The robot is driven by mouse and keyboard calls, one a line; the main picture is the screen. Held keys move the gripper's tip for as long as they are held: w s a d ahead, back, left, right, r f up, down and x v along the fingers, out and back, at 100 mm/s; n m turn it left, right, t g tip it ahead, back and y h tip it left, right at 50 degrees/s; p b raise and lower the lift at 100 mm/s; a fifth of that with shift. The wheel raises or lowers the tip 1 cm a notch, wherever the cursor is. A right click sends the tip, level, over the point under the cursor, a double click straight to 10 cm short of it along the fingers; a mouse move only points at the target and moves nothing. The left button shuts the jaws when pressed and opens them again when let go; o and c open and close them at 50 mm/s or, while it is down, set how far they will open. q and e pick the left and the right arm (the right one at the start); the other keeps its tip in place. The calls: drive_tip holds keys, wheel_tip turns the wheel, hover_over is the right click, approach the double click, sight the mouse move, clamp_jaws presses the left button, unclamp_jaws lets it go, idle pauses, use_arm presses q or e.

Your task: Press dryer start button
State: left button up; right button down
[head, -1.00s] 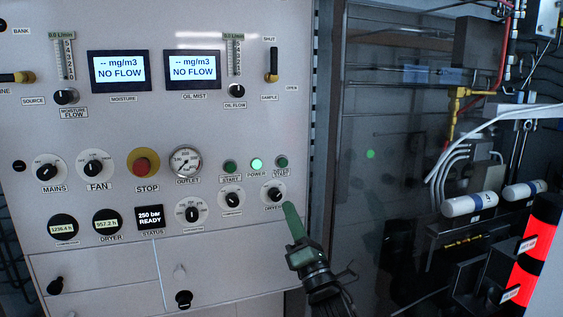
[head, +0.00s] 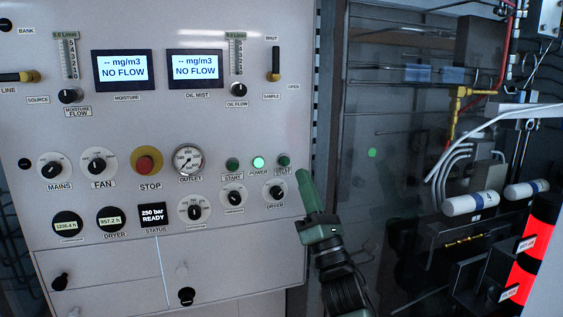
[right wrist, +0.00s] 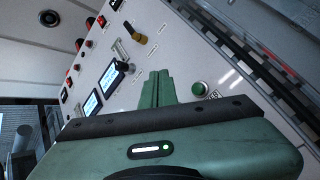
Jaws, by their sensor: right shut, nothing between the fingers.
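The grey control panel (head: 110,130) carries two green buttons in the head view. The left one (head: 232,164) is labelled START. The right one (head: 284,160) has a small, hard-to-read label and sits above the DRYER knob (head: 275,192). My right gripper (head: 303,174) is shut and empty, its green fingertips just below and right of the right green button, apparently apart from it. In the right wrist view the closed fingertips (right wrist: 158,76) point at the panel, with a green button (right wrist: 201,89) to their right. My left gripper is out of view.
A lit green POWER lamp (head: 258,162) sits between the buttons. A red STOP button (head: 146,160), a gauge (head: 188,160) and several knobs share the panel. Right of it are a dark glossy pane (head: 390,130), hoses and white cylinders (head: 472,203).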

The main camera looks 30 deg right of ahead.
sight(285, 161)
drive_tip(key=shift+w+d+b, duration=0.3)
drive_tip(key=shift+w, duration=1)
drive_tip(key=shift+w+d+b, duration=0.3)
drive_tip(key=shift+w, duration=1.05)
drive_tip(key=shift+w+d+b, duration=0.3)
drive_tip(key=shift+w, duration=1)
drive_tip(key=shift+w+d+f+b, duration=0.15)
drive_tip(key=shift+w+d+b, duration=0.05)
drive_tip(key=shift+w+b, duration=0.3)
drive_tip(key=shift+w+d+b, duration=0.1)
drive_tip(key=shift+w+b, duration=0.25)
drive_tip(key=shift+w, duration=0.1)
drive_tip(key=shift+s, duration=0.2)
drive_tip(key=shift+s+a, duration=0.2)
drive_tip(key=shift+s, duration=0.5)
